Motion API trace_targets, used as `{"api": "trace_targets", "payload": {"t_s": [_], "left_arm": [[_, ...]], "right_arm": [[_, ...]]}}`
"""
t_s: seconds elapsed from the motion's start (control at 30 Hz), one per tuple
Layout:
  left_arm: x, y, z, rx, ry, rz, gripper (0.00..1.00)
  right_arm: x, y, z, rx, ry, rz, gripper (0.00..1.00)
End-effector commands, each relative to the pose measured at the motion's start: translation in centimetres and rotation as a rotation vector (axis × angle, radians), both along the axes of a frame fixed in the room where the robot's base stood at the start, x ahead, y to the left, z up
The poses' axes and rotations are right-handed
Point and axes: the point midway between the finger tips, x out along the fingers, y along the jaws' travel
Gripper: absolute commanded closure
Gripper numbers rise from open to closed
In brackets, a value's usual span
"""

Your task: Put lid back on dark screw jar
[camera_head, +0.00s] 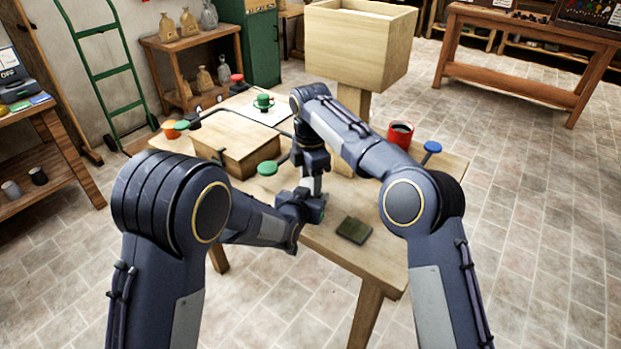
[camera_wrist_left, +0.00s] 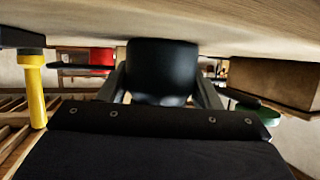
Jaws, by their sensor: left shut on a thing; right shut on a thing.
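My left gripper (camera_head: 308,205) is low over the near middle of the table, shut on the dark jar (camera_wrist_left: 162,68). In the left wrist view, which is upside down, the jar is between the two fingers and stands at or very near the tabletop. In the head view the jar is hidden by my arms and grippers. My right gripper (camera_head: 316,188) points down directly above the left gripper and is shut. What it holds is hidden there; by its place over the jar it appears to be the lid, but I cannot see whether it touches the jar.
On the wooden table (camera_head: 325,240), a dark green block (camera_head: 353,230) lies near the front edge. A wooden box (camera_head: 235,145) and green knob (camera_head: 267,168) are left of the grippers. A red mug (camera_head: 400,135) and blue knob (camera_head: 432,147) are right, near a large hopper (camera_head: 358,45).

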Motion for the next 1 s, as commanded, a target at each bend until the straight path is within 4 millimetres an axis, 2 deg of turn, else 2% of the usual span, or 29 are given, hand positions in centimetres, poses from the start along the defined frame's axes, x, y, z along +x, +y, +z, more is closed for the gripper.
{"api": "trace_targets", "payload": {"t_s": [0.1, 0.37, 0.4, 0.53, 0.8, 1.0], "left_arm": [[0.0, 0.0, 0.1, 0.001, -0.001, 0.000, 1.00], [0.0, 0.0, 0.1, 0.000, -0.002, -0.001, 1.00], [0.0, 0.0, 0.1, 0.000, -0.002, -0.001, 1.00], [0.0, 0.0, 0.1, 0.000, -0.002, -0.001, 1.00], [0.0, 0.0, 0.1, -0.001, -0.002, 0.000, 1.00], [0.0, 0.0, 0.1, 0.000, -0.001, 0.000, 1.00]], "right_arm": [[0.0, 0.0, 0.0, 0.000, -0.001, -0.083, 0.78], [0.0, 0.0, 0.0, 0.001, 0.000, -0.089, 0.78], [0.0, 0.0, 0.0, 0.001, 0.000, -0.089, 0.47], [0.0, 0.0, 0.0, 0.000, -0.001, -0.088, 0.30], [0.0, 0.0, 0.3, 0.000, -0.001, -0.088, 0.29], [0.0, 0.1, 2.8, 0.002, -0.004, -0.089, 0.29]]}}
